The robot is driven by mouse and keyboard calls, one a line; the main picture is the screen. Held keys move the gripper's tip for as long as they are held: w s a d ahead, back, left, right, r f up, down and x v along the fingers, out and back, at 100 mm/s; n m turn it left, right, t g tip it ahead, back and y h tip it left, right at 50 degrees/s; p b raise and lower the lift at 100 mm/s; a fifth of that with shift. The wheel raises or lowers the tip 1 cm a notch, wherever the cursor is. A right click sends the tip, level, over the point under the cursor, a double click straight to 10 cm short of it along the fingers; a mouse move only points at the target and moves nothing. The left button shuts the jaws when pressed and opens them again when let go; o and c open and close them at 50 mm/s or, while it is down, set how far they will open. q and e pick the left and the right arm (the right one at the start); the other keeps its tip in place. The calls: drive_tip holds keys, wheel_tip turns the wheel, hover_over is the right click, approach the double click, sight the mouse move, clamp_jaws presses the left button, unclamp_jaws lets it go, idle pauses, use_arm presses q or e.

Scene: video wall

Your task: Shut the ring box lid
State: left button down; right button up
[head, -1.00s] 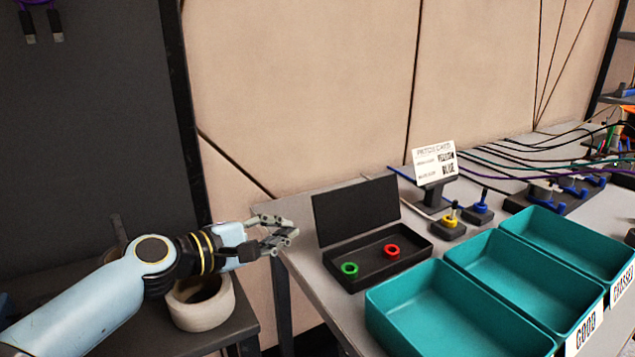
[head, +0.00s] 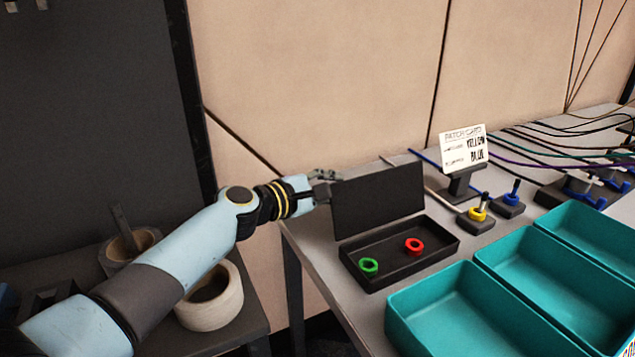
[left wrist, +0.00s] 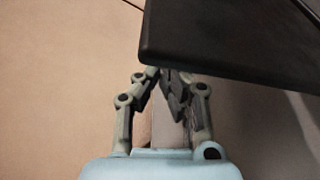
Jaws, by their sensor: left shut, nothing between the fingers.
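The black ring box (head: 420,265) sits near the left end of the grey table, with a green ring (head: 369,265) and a red ring (head: 414,246) inside. Its lid (head: 378,200) stands up, open, along the box's back edge. My left gripper (head: 330,182) is at the lid's left edge, partly hidden behind it. In the left wrist view, my gripper (left wrist: 172,85) is shut and empty, with its fingertips close to the dark lid (left wrist: 230,45), which covers part of them. I cannot tell whether they touch. My right gripper is not in view.
Teal bins (head: 480,310) stand right of and in front of the box. Posts with yellow (head: 477,214) and blue rings (head: 510,199) and a card on a stand (head: 464,150) are behind to the right.

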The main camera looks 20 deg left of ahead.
use_arm(q)
drive_tip(key=shift+s+d+r, duration=0.35)
drive_tip(key=shift+s+r, duration=0.05)
drive_tip(key=shift+r, duration=0.3)
drive_tip(key=shift+s+d+p, duration=0.15)
drive_tip(key=shift+d+p, duration=0.05)
drive_tip(key=shift+p, duration=0.1)
drive_tip(key=shift+d, duration=0.1)
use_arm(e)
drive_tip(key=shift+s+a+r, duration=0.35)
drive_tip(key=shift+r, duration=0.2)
use_arm(q)
drive_tip(key=shift+s, duration=0.1)
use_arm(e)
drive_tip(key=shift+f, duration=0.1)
